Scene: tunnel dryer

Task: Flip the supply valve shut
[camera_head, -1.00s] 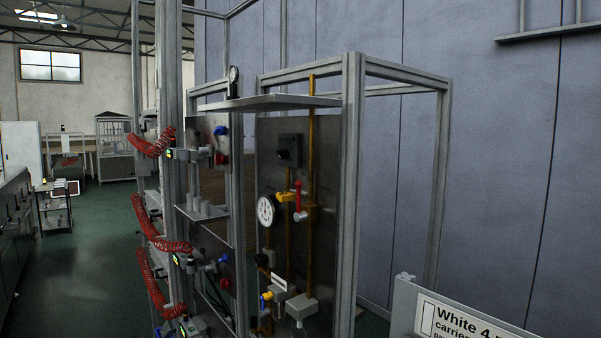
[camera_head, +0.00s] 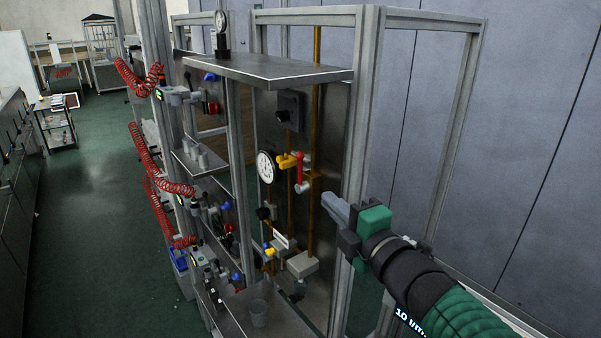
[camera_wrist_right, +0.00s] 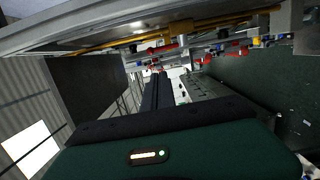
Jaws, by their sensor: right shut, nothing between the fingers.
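On the back panel in the head view, a valve with a red handle (camera_head: 299,168) sits on a yellow-brown pipe (camera_head: 315,135). A yellow valve handle (camera_head: 285,162) is just left of it. No readable label shows which is the supply valve. My right gripper (camera_head: 330,205) reaches in from the lower right, shut and empty, beside the frame's front upright and apart from both handles in the picture. In the right wrist view the dark fingers (camera_wrist_right: 156,92) point toward the rack, with red, blue and yellow fittings beyond. My left gripper is not in view.
A grey upright (camera_head: 359,140) stands close to the right gripper. A metal shelf (camera_head: 265,66) juts out above the valves. A white gauge (camera_head: 265,167) is left of them. Red coiled hoses (camera_head: 140,80) hang on the left. The green floor (camera_head: 90,220) there is clear.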

